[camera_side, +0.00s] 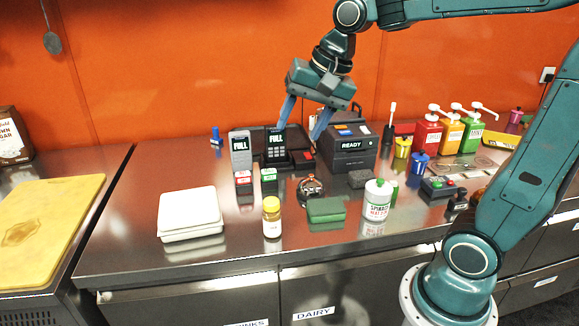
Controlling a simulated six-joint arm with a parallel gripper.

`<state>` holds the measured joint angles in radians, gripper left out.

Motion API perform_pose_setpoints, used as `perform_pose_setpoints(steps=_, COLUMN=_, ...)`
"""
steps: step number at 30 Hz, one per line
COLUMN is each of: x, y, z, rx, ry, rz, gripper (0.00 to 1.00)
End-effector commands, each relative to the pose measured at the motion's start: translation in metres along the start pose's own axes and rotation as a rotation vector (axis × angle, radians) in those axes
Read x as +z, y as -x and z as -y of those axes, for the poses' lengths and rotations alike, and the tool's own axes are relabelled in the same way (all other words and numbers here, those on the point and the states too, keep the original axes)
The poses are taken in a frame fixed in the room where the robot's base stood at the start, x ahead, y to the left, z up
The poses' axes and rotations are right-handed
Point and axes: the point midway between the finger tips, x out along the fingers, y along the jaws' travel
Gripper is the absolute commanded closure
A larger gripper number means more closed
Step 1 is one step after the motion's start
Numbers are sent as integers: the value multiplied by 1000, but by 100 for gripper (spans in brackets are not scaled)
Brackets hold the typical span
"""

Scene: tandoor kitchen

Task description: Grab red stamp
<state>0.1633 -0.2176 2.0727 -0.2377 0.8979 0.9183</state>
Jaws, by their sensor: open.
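A small dark block with a red, white-lettered label (243,179), which looks like the red stamp, stands on the steel counter in front of the left grey handset. A similar block with a green label (268,176) stands just to its right. My gripper (299,132) is open and empty, its two blue fingers pointing down and spread apart. It is above and to the right of the red-labelled block, over the area between the black handset and the black printer. The red-labelled block is uncovered in this view.
A black READY printer (350,149) is close right of my gripper.

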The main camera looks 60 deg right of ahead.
Motion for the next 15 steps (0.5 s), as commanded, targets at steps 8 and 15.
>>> perform_pose_setpoints(steps=8, x=-52, y=-34, z=27, rx=13, ry=-349, rz=55, gripper=47)
perform_pose_setpoints(steps=15, x=-95, y=-71, z=40, rx=33, ry=-651, rz=101, gripper=47)
